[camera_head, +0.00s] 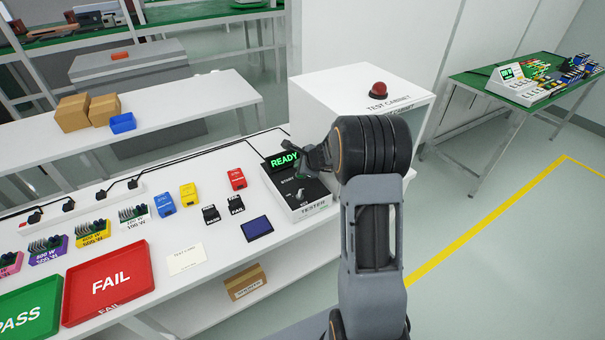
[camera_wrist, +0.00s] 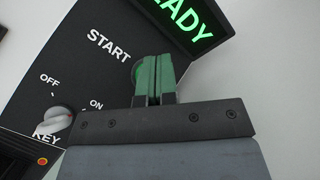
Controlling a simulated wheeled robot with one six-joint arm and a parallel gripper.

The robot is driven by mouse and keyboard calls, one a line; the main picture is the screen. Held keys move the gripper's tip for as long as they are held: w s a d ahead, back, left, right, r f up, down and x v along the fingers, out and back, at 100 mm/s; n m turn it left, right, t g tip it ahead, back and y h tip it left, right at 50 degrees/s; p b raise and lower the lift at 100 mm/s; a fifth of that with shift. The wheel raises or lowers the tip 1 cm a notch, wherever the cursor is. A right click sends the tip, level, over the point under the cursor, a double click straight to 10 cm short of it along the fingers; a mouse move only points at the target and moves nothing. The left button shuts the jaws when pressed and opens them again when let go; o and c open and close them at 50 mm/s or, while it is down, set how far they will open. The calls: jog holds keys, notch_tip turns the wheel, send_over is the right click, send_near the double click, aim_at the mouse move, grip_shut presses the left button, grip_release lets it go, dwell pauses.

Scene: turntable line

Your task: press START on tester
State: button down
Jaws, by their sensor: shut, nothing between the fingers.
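The tester (camera_head: 308,208) stands on the white bench in front of the test cabinet. Its display (camera_head: 284,161) glows green with READY and also shows at the top of the wrist view (camera_wrist: 185,18). In the wrist view, my gripper (camera_wrist: 154,62) is shut, its greenish fingertips together just beside the START label. A green rounded edge, seemingly the START button (camera_wrist: 137,75), shows beside the fingers and is mostly hidden by them. I cannot tell whether they touch it. The key switch (camera_wrist: 57,119) lies between OFF and ON marks. In the head view, my gripper (camera_head: 318,158) is over the tester.
The white test cabinet (camera_head: 352,85) with a red dome lamp (camera_head: 378,90) stands close behind my wrist. Left on the bench are a blue-screened device (camera_head: 257,229), a red box (camera_head: 237,179), and the red FAIL tray (camera_head: 108,282). Open floor lies to the right.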

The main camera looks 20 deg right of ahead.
jog(key=shift+f, duration=0.15)
jog(key=shift+f+b, duration=0.3)
jog(key=shift+b, duration=0.3)
jog(key=shift+f+b, duration=0.35)
jog(key=shift+b, duration=0.1)
dwell(0.5)
dwell(0.4)
jog(key=shift+r+p, duration=0.6)
jog(key=shift+r, duration=0.15)
jog(key=shift+r, duration=0.1)
notch_tip(320, 180, up, 5)
jog(key=p, duration=0.4)
dwell(0.6)
